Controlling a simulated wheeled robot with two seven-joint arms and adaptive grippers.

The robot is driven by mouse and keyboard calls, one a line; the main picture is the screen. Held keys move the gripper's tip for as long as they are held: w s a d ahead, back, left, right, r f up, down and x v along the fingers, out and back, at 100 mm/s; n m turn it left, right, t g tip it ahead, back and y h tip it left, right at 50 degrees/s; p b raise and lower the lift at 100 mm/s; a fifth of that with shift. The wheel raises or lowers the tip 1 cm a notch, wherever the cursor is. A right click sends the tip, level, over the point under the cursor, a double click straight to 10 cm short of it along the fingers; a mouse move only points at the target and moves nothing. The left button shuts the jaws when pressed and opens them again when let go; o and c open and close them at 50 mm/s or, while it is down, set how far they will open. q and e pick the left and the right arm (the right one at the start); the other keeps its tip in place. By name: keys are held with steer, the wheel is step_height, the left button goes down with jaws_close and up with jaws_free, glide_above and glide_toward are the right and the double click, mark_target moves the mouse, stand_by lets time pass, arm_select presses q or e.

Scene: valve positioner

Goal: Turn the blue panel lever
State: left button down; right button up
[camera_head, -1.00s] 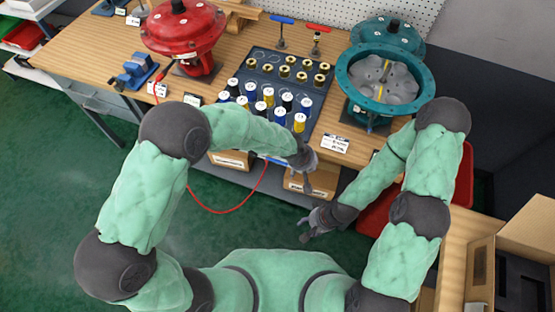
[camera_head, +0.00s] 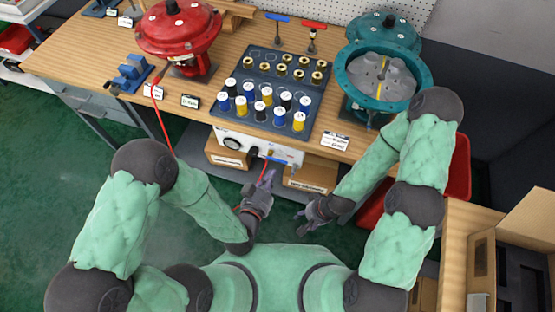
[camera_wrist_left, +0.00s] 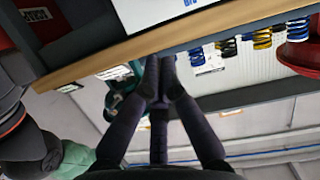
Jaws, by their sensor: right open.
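A blue-handled lever (camera_head: 278,17) stands upright at the back of the table, left of a red-handled one (camera_head: 314,24). A white panel box (camera_head: 232,141) hangs under the table's front edge, with a dial and a small blue part (camera_head: 284,163) whose shape I cannot make out. My left gripper (camera_head: 268,177) is in front of and just below the panel, its fingers pointing up toward it. In the left wrist view its fingertips (camera_wrist_left: 160,68) come together with nothing visible between them. My right gripper (camera_head: 301,221) is open and lower, to the right, away from the table.
A red actuator (camera_head: 180,28) stands left and a teal valve housing (camera_head: 423,75) right. A red hose (camera_head: 163,128) hangs from the table. Wooden boxes (camera_head: 313,172) sit below. The floor in front is clear.

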arm_select(q)
steer(key=b, duration=0.3)
glide_toward(284, 152)
steer(key=w+r, duration=0.1)
steer(key=w, duration=0.1)
steer(key=w+d+r, duration=0.1)
steer(key=w+r, duration=0.1)
steer(key=shift+w+d, duration=0.15)
steer(key=shift+d, duration=0.05)
step_height(284, 152, down, 3)
steer(key=shift+r+b, duration=0.25)
steer(key=shift+b, duration=0.35)
steer(key=shift+d+f+b, duration=0.1)
steer(key=shift+f+b, duration=0.2)
steer(key=shift+f, duration=0.4)
steer(key=shift+f, duration=0.1)
